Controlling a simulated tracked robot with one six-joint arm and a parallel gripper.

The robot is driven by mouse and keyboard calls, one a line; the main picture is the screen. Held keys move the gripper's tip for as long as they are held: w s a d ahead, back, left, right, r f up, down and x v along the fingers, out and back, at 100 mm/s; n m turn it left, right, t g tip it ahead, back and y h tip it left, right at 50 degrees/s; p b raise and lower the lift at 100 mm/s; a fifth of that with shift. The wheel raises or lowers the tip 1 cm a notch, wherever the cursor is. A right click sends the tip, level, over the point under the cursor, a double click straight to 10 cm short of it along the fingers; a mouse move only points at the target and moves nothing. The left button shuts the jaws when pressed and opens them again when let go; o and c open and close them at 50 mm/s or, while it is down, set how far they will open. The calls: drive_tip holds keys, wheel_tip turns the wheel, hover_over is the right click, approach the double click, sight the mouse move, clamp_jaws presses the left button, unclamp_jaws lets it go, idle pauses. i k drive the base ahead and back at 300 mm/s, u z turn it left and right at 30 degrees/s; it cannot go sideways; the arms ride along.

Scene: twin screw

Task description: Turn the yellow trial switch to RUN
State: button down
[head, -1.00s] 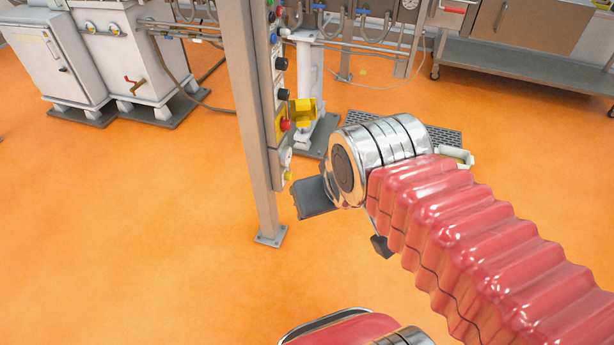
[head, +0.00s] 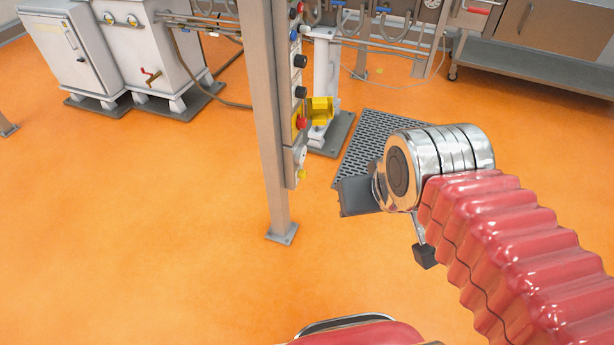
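A narrow control panel (head: 299,90) is on the grey post, seen nearly edge-on in the head view. A small yellow knob (head: 302,174) sticks out low on it and may be the trial switch; its lettering and setting cannot be read. Higher up, a yellow piece (head: 320,110) stands out beside a red button (head: 302,123). My gripper (head: 392,228) is right of and below the panel in the picture, apart from it. A dark plate and a black block show past my silver wrist. No held thing shows.
The grey post (head: 268,130) stands on the orange floor left of my arm. A perforated mat (head: 372,132) and a white pedestal (head: 326,90) are behind the panel. White cabinets (head: 118,60) stand at the back left.

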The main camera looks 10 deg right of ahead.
sight(302, 174)
drive_tip(key=u, duration=0.05)
drive_tip(key=i, duration=1)
drive_tip(key=k, duration=0.5)
drive_tip(key=u, duration=0.5)
drive_tip(key=i, duration=0.55)
drive_tip(key=u, duration=0.1)
